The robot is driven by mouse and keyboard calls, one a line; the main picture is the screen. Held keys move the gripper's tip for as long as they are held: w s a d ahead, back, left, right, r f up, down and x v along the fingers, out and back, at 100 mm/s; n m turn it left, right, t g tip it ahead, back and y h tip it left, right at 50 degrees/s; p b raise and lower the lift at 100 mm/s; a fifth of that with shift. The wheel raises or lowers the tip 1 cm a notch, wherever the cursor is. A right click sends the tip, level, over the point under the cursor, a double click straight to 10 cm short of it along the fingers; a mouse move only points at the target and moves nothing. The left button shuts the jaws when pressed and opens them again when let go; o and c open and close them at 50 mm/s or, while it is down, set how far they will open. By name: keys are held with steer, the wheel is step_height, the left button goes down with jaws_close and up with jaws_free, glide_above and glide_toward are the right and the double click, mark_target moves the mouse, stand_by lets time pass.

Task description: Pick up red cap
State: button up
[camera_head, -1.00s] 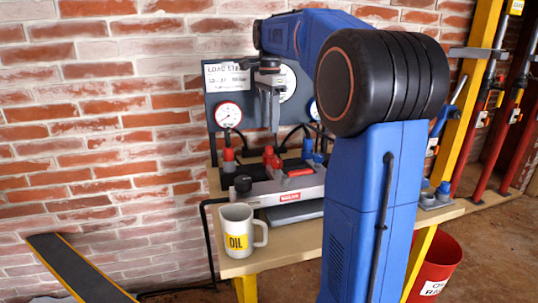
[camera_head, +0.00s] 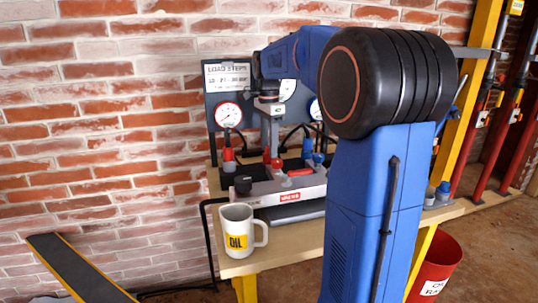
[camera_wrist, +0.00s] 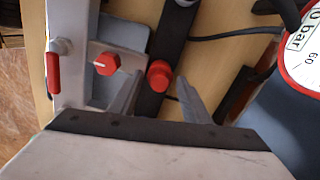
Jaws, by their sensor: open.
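A red cap (camera_wrist: 159,75) with a ridged side sits on a dark strip in the wrist view, between and beyond my fingertips. My gripper (camera_wrist: 160,84) is open, one finger on each side of the cap in the picture. I cannot tell whether either finger touches it. In the head view my gripper (camera_head: 270,146) points down over the bench unit, close to red parts (camera_head: 267,157) there. Another red knob (camera_wrist: 106,64) sits on a grey plate to the left in the wrist view.
A gauge panel (camera_head: 223,83) stands behind the unit, and a gauge face (camera_wrist: 303,50) is close at right in the wrist view. A white OIL mug (camera_head: 238,232) stands on the front left of the wooden bench (camera_head: 290,247). Dark hoses run behind.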

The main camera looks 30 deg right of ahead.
steer(key=shift+c, duration=0.5)
jaws_close()
step_height(320, 180, up, 10)
stand_by(0.4)
